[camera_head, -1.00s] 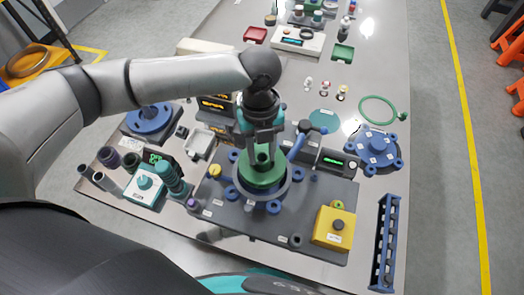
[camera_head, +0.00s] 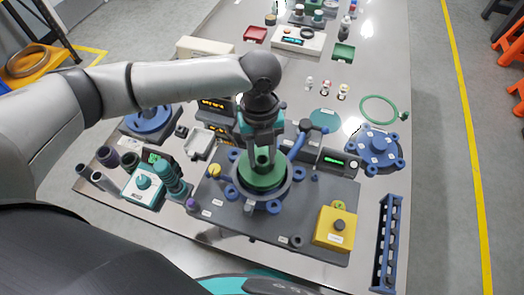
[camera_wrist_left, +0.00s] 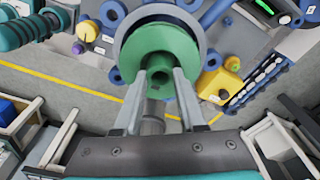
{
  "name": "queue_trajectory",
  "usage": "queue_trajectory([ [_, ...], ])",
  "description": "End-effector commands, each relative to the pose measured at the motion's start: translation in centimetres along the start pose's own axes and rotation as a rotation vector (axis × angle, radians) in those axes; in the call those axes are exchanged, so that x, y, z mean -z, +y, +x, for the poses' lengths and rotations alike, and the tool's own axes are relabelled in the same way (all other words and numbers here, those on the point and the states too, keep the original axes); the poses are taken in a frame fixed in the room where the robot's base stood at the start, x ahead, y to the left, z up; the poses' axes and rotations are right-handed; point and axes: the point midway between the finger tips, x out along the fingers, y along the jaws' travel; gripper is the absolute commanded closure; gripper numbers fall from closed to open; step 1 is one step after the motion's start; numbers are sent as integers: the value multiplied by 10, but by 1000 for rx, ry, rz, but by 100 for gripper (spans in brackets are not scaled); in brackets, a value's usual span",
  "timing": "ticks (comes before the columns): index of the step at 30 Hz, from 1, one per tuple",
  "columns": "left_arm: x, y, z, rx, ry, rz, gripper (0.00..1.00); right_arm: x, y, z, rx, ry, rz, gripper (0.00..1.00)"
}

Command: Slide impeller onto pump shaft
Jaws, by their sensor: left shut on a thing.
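The green impeller (camera_head: 262,178) sits in or just above the grey ring-shaped pump housing (camera_head: 243,191) on the dark base plate. My left gripper (camera_head: 263,160) points down over it from above, shut on the impeller's raised hub. In the left wrist view the gripper's two fingers (camera_wrist_left: 160,95) flank the hub of the green impeller (camera_wrist_left: 150,50), with the grey housing rim (camera_wrist_left: 207,27) around the disc. The pump shaft is hidden, and I cannot tell how far the impeller is down on it. My right gripper is not in view.
A yellow control box (camera_head: 334,228) stands on the plate at right, and a blue rack (camera_head: 387,245) beyond it. A blue flanged cover (camera_head: 377,147) and a green ring (camera_head: 379,109) lie at the back right. Several blue knobs surround the housing.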

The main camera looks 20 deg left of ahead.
Motion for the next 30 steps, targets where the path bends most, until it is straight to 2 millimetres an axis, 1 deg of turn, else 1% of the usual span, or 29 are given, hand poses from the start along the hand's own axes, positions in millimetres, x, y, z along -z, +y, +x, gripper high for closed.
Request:
queue_trajectory([
  [4, -1, -1, 5, 1, 0, 0, 100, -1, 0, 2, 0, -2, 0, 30],
  [5, -1, -1, 5, 2, -1, 1, 58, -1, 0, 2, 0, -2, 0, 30],
  [13, -1, -1, 4, 1, -1, 1, 28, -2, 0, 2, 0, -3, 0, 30],
  [14, -1, 0, 4, 1, -1, 1, 25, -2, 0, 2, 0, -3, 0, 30],
  [23, 0, 0, 4, -1, 0, 0, 25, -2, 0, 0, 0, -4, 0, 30],
  [30, 1, 0, -8, 0, 0, 0, 25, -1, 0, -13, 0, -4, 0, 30],
])
